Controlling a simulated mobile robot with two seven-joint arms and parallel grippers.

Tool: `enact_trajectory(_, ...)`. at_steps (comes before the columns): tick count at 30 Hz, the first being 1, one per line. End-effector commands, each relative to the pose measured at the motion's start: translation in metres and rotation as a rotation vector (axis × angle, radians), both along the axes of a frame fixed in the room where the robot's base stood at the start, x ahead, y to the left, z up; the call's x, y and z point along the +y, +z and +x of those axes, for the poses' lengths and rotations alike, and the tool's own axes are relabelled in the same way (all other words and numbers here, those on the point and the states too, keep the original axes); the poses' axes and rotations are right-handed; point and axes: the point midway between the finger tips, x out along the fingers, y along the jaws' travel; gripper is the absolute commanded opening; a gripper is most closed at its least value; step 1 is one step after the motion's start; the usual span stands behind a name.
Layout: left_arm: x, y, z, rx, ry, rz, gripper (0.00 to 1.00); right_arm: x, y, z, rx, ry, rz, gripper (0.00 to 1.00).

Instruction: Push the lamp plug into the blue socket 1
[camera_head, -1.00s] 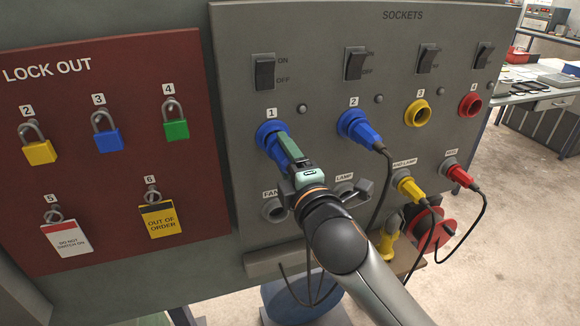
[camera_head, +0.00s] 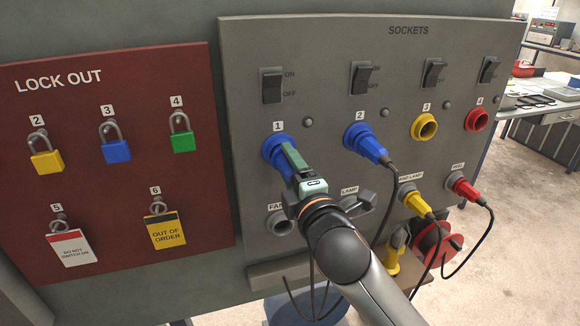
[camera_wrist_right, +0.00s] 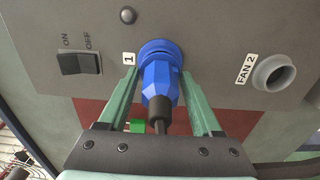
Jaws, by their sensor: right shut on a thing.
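The blue socket 1 (camera_head: 275,147) is on the grey panel under its number label; its ring also shows in the wrist view (camera_wrist_right: 160,48). My right gripper (camera_head: 294,158) is shut on the blue lamp plug (camera_wrist_right: 158,84), with one green finger on each side of it. The plug is lined up with socket 1 and its front meets the ring, with no clear gap. How deep it sits cannot be seen. Its dark cable end (camera_wrist_right: 157,115) points back toward my wrist. In the head view the fingers mostly hide the plug. My left gripper is not in view.
A blue plug sits in socket 2 (camera_head: 358,137), close to the right. Yellow socket 3 (camera_head: 424,126) and red socket 4 (camera_head: 476,119) are empty. Switches run above. Cables hang below, near my arm. The red lock-out board (camera_head: 120,215) is at the left.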

Motion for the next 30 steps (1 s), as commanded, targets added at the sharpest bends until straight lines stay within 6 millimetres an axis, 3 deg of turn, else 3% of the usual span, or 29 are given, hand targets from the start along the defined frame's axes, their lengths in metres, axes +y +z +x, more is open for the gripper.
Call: enact_trajectory(30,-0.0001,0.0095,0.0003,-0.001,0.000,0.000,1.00,0.0000,0.0015,0.0000,-0.001,0.000,0.000,0.00)
